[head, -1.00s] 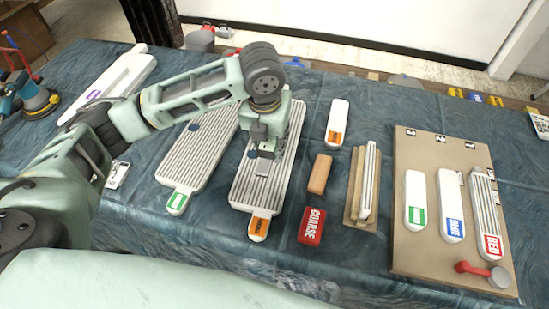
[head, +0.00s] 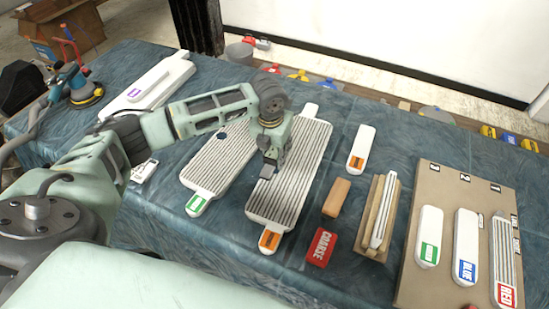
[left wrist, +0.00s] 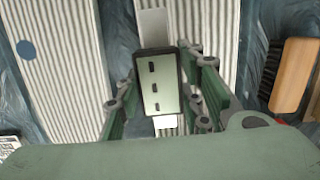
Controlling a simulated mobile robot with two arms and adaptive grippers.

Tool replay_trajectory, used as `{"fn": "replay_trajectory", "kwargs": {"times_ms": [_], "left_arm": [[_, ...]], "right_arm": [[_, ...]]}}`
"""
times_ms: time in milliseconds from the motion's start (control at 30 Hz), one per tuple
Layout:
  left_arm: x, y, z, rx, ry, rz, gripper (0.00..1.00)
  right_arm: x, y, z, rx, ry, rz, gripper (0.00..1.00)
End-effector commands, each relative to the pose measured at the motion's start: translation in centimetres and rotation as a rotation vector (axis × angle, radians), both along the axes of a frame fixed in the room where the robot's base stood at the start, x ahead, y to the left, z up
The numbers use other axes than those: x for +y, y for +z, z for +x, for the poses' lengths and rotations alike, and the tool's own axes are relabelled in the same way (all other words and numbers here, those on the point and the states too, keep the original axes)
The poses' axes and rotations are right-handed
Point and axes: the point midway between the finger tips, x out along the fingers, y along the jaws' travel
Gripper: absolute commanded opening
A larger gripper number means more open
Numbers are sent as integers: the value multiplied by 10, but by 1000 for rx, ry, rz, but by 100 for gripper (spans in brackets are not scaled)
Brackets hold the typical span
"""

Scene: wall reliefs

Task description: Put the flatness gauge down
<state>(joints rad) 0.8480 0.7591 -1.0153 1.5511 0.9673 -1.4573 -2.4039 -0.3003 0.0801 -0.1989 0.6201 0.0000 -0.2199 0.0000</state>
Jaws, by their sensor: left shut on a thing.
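My left gripper (head: 268,160) is low over the ribbed panel with the orange label (head: 304,160). It is shut on the flatness gauge, a small grey bar-like thing, mostly hidden by the fingers in the head view. In the left wrist view the gripper (left wrist: 160,95) has its fingers on both sides of a dark-edged plate with slots. A smooth pale grey part of the gauge (left wrist: 154,28) juts out beyond that plate over the ribbed surface. I cannot tell whether the gauge touches the panel. My right gripper is not in view.
A ribbed panel with a green label (head: 215,160) lies to the left. To the right are a tan block (head: 336,197), a red COARSE block (head: 321,246), a white piece with an orange label (head: 361,148), a wooden holder (head: 378,218) and a brown board (head: 420,195) with labelled pieces.

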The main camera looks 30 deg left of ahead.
Motion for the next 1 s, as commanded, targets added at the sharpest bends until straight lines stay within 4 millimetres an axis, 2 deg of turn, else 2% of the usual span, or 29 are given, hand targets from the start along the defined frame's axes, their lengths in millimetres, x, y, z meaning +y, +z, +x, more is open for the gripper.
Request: {"fn": "replay_trajectory", "kwargs": {"times_ms": [233, 667, 700, 867, 1000], "left_arm": [[0, -33, -1, 4, -1, 1, 0], [0, -41, -1, 2, -1, 2, 0], [0, -40, -1, 2, -1, 2, 38], [0, -40, -1, 2, -1, 2, 52], [0, -40, -1, 2, -1, 1, 54]], "right_arm": [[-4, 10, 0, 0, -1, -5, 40], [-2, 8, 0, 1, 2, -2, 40], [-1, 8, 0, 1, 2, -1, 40], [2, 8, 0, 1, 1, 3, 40], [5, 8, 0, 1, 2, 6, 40]]}}
